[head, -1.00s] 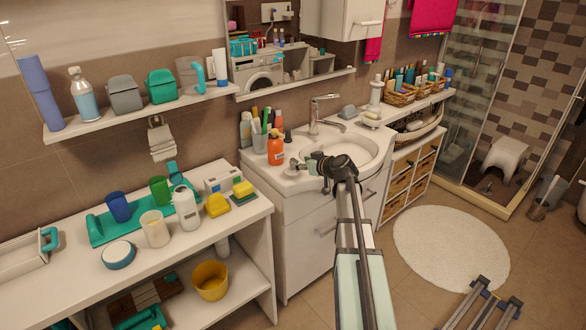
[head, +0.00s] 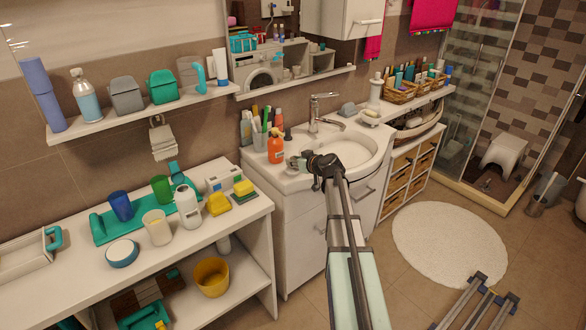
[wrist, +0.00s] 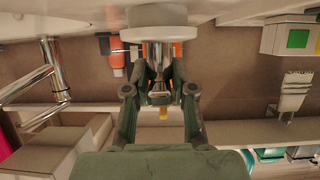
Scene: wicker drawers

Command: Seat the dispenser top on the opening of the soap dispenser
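My gripper (head: 303,160) is low over the near left corner of the sink counter. In the wrist view its fingers (wrist: 160,82) close around a slim metallic piece, which looks like the dispenser top (wrist: 158,62). Beyond the fingertips is a pale round disc (wrist: 132,35) with a shiny cylinder (wrist: 158,14) behind it; this appears to be the soap dispenser, in line with the held piece. Whether the top touches or is seated in the opening cannot be told. In the head view the gripper and arm largely hide both parts.
An orange bottle (head: 276,150) and a toothbrush cup (head: 260,141) stand close by on the sink counter (head: 291,181). The faucet (head: 314,116) rises behind the basin. The left table (head: 88,272) holds cups and a white bottle (head: 188,206).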

